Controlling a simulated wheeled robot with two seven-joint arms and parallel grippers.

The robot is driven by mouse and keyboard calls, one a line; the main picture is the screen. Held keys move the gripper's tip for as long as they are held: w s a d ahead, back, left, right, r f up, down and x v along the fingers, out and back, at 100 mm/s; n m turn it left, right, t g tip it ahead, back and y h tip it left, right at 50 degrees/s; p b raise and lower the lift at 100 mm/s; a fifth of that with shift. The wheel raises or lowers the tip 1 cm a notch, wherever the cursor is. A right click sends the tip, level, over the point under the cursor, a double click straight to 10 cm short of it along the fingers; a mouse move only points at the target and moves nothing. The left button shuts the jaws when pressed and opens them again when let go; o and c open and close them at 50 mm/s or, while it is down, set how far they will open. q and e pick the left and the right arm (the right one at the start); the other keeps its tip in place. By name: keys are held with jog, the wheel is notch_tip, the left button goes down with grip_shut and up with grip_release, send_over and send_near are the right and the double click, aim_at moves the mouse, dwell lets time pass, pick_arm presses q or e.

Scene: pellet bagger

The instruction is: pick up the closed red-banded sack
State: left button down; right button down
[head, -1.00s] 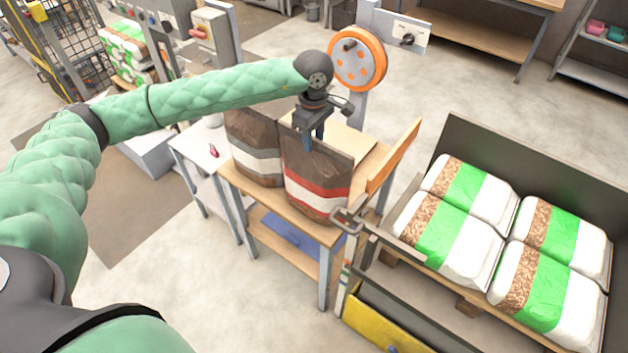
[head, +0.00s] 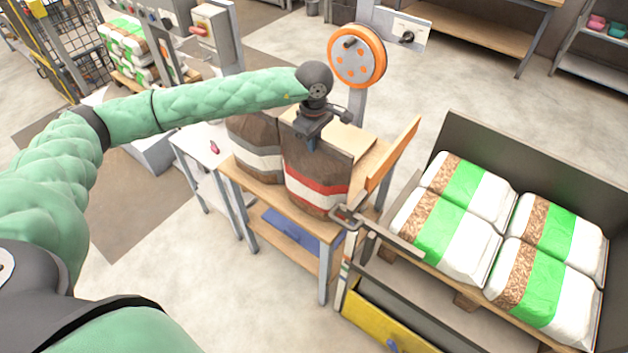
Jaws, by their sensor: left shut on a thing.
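The red-banded sack (head: 316,187) is brown with a red and a white band. It stands upright on the small wooden table (head: 290,222), near its front right. My left gripper (head: 311,146) is above it, with its fingers down at the sack's top edge, shut on it. The fingertips are partly hidden by the sack top. A second brown sack with a white band (head: 256,152) stands just left of it. My right gripper is not in view.
An upright wooden board (head: 393,156) edges the table's right side. A dark-walled bin (head: 537,158) with several green-and-white sacks (head: 546,247) stands at the right. An orange reel (head: 357,56) on a post rises behind the table. A white side table (head: 200,150) adjoins at left.

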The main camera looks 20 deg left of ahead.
pick_arm(q)
jog(key=shift+r, duration=0.25)
